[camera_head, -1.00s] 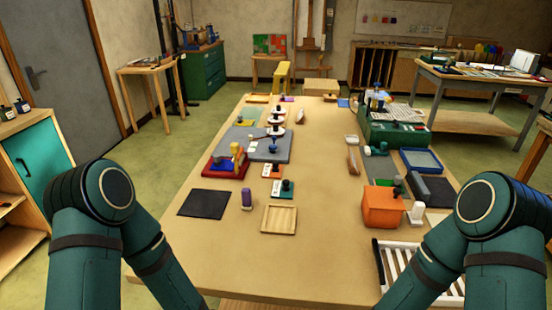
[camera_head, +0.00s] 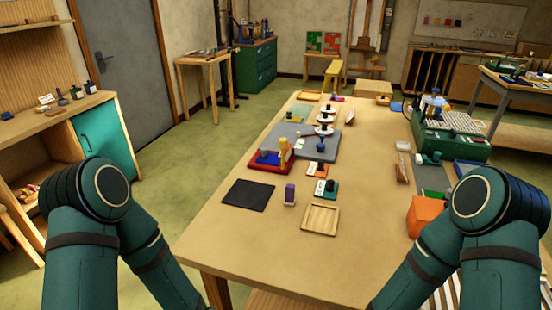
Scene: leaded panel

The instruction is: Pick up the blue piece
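Several blue items are in view, and I cannot tell which is the blue piece. One small blue item (camera_head: 268,158) sits in a red tray (camera_head: 262,167) on the left side of the long table, beside a yellow upright object (camera_head: 284,147). A flat blue item (camera_head: 397,106) lies near the table's far right edge. Upper parts of both my arms show at the lower left and lower right. Both my grippers are out of view.
The wooden table (camera_head: 235,235) holds a black mat (camera_head: 248,195), a purple block (camera_head: 290,193), a shallow wooden tray (camera_head: 320,219), an orange box (camera_head: 424,215) and a green machine (camera_head: 450,140). The front left of the tabletop is clear. A shelf cabinet (camera_head: 62,130) stands left.

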